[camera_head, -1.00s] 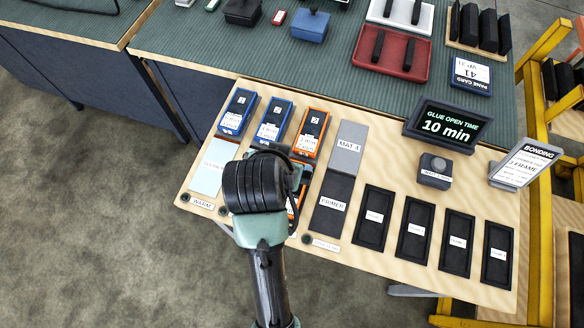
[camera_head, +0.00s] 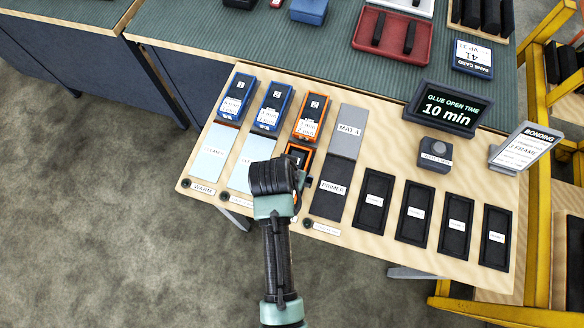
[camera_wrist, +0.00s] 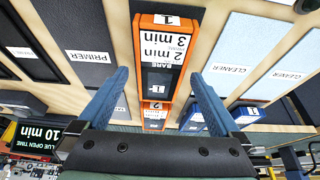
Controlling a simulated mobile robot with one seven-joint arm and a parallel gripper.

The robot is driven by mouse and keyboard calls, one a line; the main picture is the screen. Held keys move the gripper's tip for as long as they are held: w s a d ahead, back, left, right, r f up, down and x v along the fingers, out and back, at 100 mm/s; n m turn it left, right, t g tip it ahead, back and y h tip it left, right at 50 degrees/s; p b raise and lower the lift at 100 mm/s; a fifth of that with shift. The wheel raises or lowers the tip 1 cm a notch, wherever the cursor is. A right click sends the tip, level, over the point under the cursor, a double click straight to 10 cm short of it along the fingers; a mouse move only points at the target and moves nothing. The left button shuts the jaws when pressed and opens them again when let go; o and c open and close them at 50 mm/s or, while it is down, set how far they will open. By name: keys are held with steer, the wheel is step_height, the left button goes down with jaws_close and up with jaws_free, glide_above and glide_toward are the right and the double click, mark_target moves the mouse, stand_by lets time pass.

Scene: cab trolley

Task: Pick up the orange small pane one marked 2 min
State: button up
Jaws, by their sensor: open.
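The orange small pane one (camera_wrist: 161,78), marked 1 and 2 min, lies between my finger lines in the wrist view.
Two blue panes (camera_head: 237,97) lie to the left, above light blue cleaner pads (camera_head: 213,153). The black primer pad (camera_head: 332,187) and grey mat (camera_head: 349,131) are close on the right. Several black trays (camera_head: 415,212) and a glue-time display (camera_head: 447,110) stand further right.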

steer(key=shift+x, duration=0.95)
steer(key=shift+r, duration=0.1)
